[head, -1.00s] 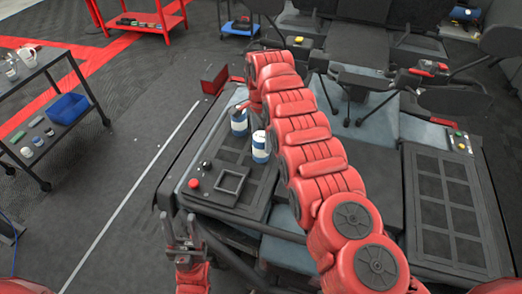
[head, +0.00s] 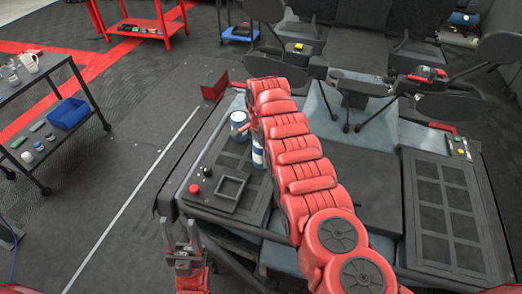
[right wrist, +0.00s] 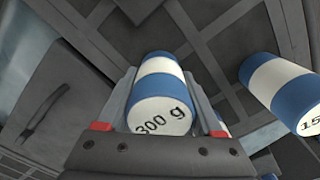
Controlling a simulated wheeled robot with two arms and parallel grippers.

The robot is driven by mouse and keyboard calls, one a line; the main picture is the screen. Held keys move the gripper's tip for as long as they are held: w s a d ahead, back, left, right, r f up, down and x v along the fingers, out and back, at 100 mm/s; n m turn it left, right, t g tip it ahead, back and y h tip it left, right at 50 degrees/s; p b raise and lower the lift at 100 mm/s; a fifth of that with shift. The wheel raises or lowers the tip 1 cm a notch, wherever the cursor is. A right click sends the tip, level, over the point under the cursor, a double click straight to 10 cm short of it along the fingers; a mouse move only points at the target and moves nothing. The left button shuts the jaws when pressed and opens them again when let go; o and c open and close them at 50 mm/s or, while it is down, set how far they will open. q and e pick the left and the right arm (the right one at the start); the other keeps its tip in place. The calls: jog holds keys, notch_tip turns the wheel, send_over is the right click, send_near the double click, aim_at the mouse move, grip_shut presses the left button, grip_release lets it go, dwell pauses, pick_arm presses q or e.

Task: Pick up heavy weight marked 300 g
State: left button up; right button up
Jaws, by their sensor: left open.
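The heavy weight marked 300 g (right wrist: 160,98) is a blue and white cylinder, between the two fingers of my right gripper (right wrist: 160,100) in the right wrist view. The fingers flank it closely; whether they press on it is unclear. In the head view, two blue and white weights stand on the dark grid panel: a farther one (head: 238,117), beside a red part of my right arm's end, and a nearer one (head: 258,157), partly behind that arm. A second weight with a label starting "15" (right wrist: 283,85) shows in the right wrist view. My left gripper (head: 180,228) is open and empty.
A red button (head: 194,188) and a square black frame (head: 230,190) are on the near left of the machine. A dark cart (head: 60,75) with a blue bin (head: 69,113) stands at left. The floor between cart and machine is clear.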

grip_shut()
jog(key=shift+r, duration=0.1)
